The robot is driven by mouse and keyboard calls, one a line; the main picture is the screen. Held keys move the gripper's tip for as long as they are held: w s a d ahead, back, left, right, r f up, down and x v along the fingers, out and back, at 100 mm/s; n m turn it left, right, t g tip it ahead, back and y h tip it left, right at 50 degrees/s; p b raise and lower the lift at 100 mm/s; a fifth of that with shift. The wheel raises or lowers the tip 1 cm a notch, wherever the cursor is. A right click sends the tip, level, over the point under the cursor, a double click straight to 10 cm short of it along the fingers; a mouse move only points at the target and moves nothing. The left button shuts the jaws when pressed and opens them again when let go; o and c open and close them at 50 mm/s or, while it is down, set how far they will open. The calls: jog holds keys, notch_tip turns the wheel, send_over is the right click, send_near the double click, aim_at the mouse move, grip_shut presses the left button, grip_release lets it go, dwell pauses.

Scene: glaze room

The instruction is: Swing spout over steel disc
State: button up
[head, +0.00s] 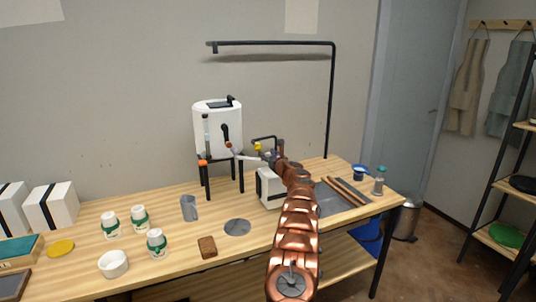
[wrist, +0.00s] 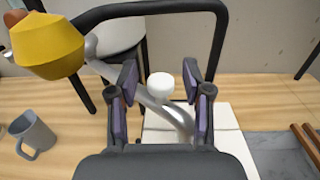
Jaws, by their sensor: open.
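The spout (head: 246,157) is a silver tube that sticks out leftward above the bench, close to a white box (head: 269,189). In the wrist view the spout (wrist: 130,82) slants from lower right to upper left, passing between my fingers. The flat grey steel disc (head: 237,227) lies on the bench in front of and left of the white box. The spout's end does not appear over it. My gripper (wrist: 160,97) is open around the spout, with a finger on each side; contact is unclear. A white knob (wrist: 161,84) shows between the fingers. My arm partly hides the box.
A yellow knob (wrist: 45,45) and a black bar frame (wrist: 222,30) are close to my gripper. A white tank (head: 218,128) stands behind on black legs. A grey mug (head: 189,208), brown block (head: 207,247) and several jars stand left. Wooden sticks (head: 347,192) lie right.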

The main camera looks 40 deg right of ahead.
grip_shut()
dwell(0.5)
